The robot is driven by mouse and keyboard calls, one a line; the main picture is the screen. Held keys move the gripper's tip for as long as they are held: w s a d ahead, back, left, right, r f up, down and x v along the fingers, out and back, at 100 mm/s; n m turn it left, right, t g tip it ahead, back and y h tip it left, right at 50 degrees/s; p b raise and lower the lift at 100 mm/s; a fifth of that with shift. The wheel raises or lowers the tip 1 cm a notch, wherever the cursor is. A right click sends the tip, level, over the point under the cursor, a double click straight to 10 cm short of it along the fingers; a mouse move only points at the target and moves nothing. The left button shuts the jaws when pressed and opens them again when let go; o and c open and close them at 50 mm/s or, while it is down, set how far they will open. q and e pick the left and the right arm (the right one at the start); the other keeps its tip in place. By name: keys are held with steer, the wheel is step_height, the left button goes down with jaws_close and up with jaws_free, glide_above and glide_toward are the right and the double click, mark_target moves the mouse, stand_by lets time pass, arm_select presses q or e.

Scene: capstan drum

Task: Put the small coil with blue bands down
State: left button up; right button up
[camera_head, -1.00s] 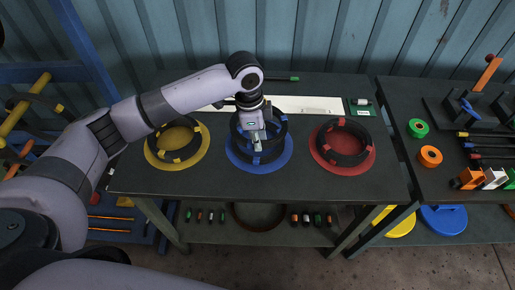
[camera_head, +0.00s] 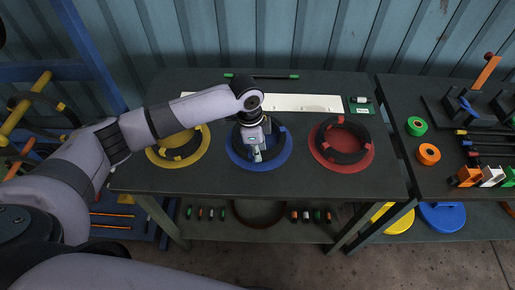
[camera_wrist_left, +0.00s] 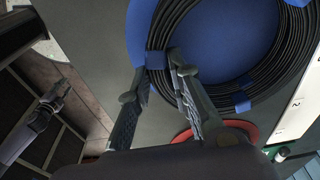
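The small coil with blue bands (camera_head: 280,143) is a black ring over the blue disc (camera_head: 233,160) in the middle of the table. In the left wrist view the coil (camera_wrist_left: 222,93) fills the upper right, with the blue disc (camera_wrist_left: 142,20) behind it. My left gripper (camera_head: 257,154) is at the coil's near side. In the wrist view its two fingers (camera_wrist_left: 158,68) sit on either side of the ring at a blue band, closed on it. I cannot tell whether the coil touches the disc.
A coil with yellow bands sits on a yellow disc (camera_head: 203,149) to the left, and one with red bands on a red disc (camera_head: 367,160) to the right. A white strip (camera_head: 305,103) lies behind. Tools fill the right bench (camera_head: 400,107).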

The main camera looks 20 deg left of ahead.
arm_select(q)
steer(key=o, duration=0.4)
steer(key=shift+c, duration=0.2)
step_height(320, 180, up, 12)
steer(key=a+b, duration=0.1)
steer(key=shift+s+a+r+b, duration=0.15)
steer(key=shift+s+a+b, duration=0.1)
steer(key=shift+b, duration=0.1)
